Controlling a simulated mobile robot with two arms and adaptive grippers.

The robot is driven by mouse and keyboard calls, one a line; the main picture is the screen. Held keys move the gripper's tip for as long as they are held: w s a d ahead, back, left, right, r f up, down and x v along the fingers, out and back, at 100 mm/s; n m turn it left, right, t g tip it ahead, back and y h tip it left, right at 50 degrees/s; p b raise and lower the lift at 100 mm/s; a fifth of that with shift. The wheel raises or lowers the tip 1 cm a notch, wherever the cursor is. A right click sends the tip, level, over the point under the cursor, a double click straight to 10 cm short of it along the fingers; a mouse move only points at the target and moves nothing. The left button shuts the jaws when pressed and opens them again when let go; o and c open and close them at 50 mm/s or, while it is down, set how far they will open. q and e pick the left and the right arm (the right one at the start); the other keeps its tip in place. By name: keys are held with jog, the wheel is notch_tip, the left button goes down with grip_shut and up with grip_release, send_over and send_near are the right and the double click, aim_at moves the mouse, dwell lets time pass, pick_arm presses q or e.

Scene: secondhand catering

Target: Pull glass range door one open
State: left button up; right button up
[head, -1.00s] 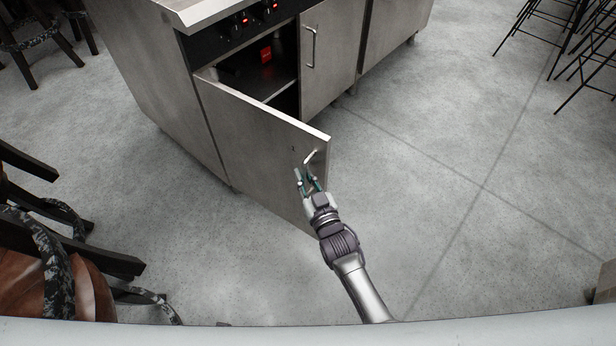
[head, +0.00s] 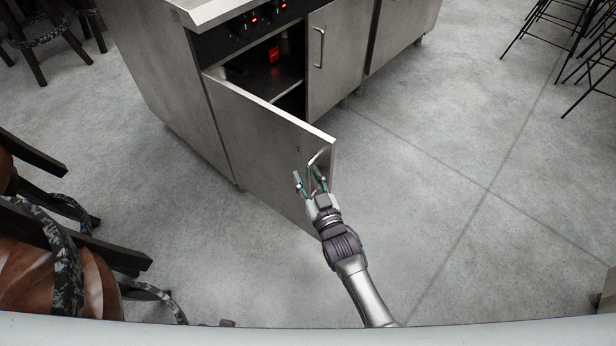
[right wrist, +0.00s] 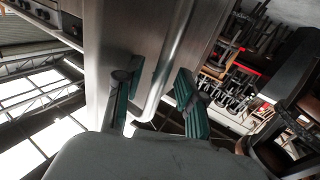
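The range door (head: 265,145) is a plain grey metal panel, with no glass visible. It stands swung well out from the range, showing the dark inside. Its bar handle (head: 314,159) is near the free upper corner. My right gripper (head: 308,176) is at the handle, its two fingers spread apart. In the right wrist view, the fingers (right wrist: 157,88) are also apart, with the long metal bar (right wrist: 175,68) running between and beyond them; whether a finger touches it I cannot tell. My left gripper is not in view.
The range cavity (head: 270,75) holds a small red item (head: 274,55). A closed cabinet door (head: 335,55) stands to the right. Black wire stools (head: 580,45) stand at the far right.

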jog(key=v, duration=1.2)
jog(key=shift+f, duration=0.1)
jog(key=s+d+f+m+g+h, duration=0.15)
jog(key=s+d+f+g, duration=0.25)
jog(key=f, duration=0.5)
jog(key=s+d+f+g+h, duration=0.3)
jog(key=s+d+f, duration=0.15)
jog(key=f, duration=0.55)
jog(key=s+d+f+g+h, duration=0.1)
jog(key=s+d+f+g, duration=0.35)
jog(key=s, duration=0.25)
jog(key=s+d+f+g+h, duration=0.1)
jog(key=s+d+f+g, duration=0.3)
jog(key=s, duration=0.3)
pick_arm(q)
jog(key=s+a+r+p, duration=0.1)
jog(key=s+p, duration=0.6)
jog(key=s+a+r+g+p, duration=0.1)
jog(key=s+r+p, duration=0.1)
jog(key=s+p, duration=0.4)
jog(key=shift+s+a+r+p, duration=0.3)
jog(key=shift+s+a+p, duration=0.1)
jog(key=shift+p, duration=0.4)
pick_arm(e)
jog(key=s+d+r, duration=0.2)
jog(key=s, duration=1.1)
jog(key=shift+s+d, duration=0.2)
jog(key=shift+s, duration=0.15)
jog(key=shift+r, duration=0.15)
